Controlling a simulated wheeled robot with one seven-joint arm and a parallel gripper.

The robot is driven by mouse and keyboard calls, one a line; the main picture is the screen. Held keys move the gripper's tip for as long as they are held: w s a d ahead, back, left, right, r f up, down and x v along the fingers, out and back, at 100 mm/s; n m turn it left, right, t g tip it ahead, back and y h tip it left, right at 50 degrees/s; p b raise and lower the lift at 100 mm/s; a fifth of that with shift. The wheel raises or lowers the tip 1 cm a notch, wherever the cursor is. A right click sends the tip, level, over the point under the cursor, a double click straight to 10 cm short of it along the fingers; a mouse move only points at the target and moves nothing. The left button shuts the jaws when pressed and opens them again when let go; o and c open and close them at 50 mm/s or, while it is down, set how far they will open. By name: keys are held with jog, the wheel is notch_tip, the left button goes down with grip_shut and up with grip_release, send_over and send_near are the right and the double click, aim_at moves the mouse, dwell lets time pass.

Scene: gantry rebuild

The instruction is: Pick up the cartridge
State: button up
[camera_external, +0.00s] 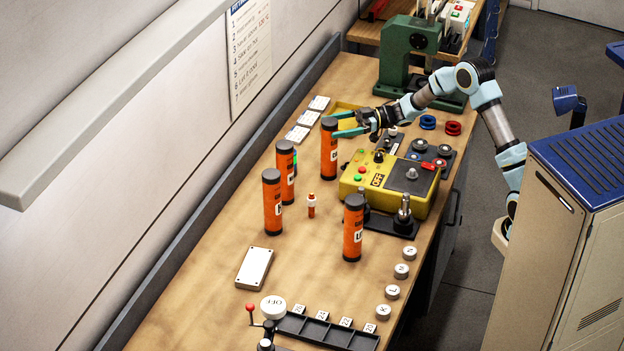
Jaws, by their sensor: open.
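Several orange cylinders with black ends, which look like cartridges, stand upright on the wooden bench. The farthest cartridge (329,155) is at my gripper (336,125). My gripper is open, with its teal fingers pointing left, level with the top part of that cartridge. I cannot tell whether the fingers touch it. Other cartridges stand at the left rear (285,174), the left front (272,205) and the right front (353,232). A much smaller orange-red piece (311,207) stands between them.
A yellow control box (390,183) sits just right of the cartridges, with black posts (403,215) before it. A green press (397,60) stands behind. A white plate (254,267) and a dark slotted tray (325,333) lie in front. Bare bench lies around the front cartridges.

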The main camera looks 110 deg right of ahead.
jog(key=w+p, duration=0.2)
jog(key=w, duration=0.3)
jog(key=shift+w+p, duration=0.2)
jog(key=shift+p, duration=0.1)
grip_shut()
dwell(0.6)
jog(key=shift+r, duration=0.1)
